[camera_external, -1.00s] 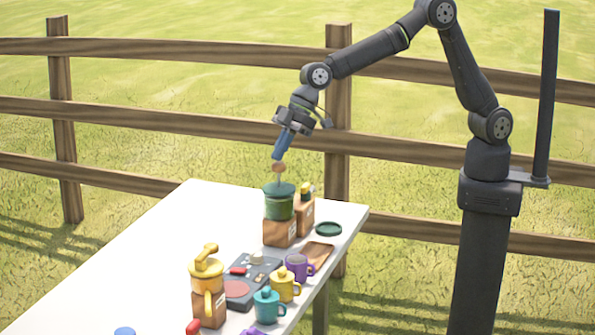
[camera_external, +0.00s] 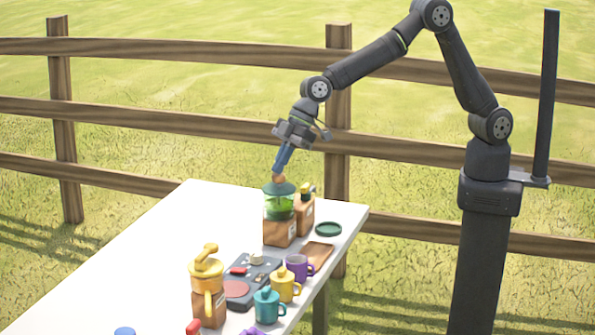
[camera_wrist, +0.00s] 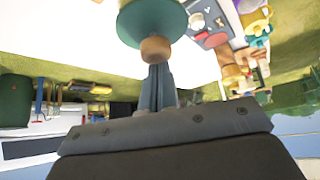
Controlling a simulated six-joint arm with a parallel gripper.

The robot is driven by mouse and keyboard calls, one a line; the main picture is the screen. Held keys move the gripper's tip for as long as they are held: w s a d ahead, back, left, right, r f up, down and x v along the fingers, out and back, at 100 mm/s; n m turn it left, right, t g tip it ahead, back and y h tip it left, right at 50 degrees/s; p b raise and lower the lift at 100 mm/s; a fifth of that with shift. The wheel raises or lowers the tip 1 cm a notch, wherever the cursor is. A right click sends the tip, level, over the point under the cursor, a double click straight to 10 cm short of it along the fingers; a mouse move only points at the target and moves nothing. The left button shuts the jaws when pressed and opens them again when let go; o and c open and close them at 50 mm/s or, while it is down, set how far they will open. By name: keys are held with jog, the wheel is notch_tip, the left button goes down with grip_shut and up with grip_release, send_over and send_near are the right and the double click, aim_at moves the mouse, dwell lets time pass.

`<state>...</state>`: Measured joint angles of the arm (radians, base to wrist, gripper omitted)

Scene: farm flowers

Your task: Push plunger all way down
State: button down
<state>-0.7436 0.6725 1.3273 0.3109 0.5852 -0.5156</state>
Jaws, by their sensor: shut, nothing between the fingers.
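A French press with a green lid (camera_external: 279,188) and a clear, green-tinted body (camera_external: 280,209) stands on a wooden block (camera_external: 279,232) near the table's far right edge. Its round wooden plunger knob (camera_external: 278,178) sits just above the lid, with little rod showing. My gripper (camera_external: 281,168) is shut and empty, pointing down with its fingertips at the knob. In the wrist view the fingertips (camera_wrist: 158,72) meet the knob (camera_wrist: 155,49), and the green lid (camera_wrist: 152,20) is beyond it. Whether the knob is fully against the lid is hard to tell.
A green disc (camera_external: 328,229) and a wooden tray (camera_external: 318,253) lie right of the press. The table's left side (camera_external: 150,255) is mostly clear.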

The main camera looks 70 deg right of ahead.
jog(key=shift+f, duration=0.6)
jog(key=shift+r, duration=0.2)
jog(key=shift+r, duration=2.6)
jog(key=shift+r, duration=3)
jog(key=shift+f, duration=0.1)
jog(key=shift+f, duration=3.75)
jog(key=shift+r, duration=0.1)
